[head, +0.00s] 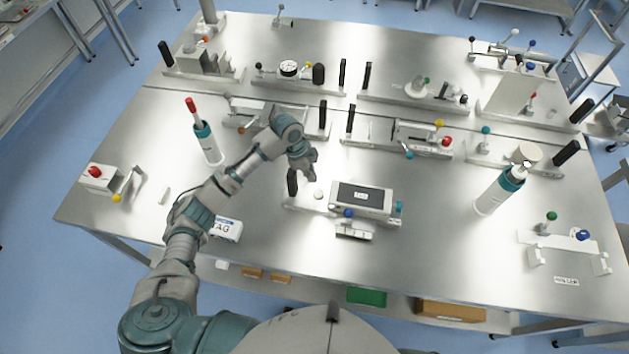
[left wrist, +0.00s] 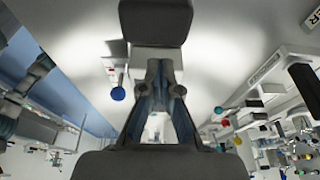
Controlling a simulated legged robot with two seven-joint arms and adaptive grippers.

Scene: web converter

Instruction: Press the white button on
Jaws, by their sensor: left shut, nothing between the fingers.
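A small white button (head: 319,194) sits on a low plate, left of a white box with a dark display (head: 361,196). A black upright handle (head: 292,182) stands at the left end of this plate. My left gripper (head: 312,176) is above and just behind the white button in the head view, apart from it in the picture; the exact height gap is unclear. Its fingers also show in the left wrist view (left wrist: 160,70), closed together with nothing between them. The white button cannot be made out in the left wrist view. My right gripper is not in view.
A blue knob (head: 348,213) sits in front of the display box. Fixtures with black handles line the back. The front table edge is fairly clear.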

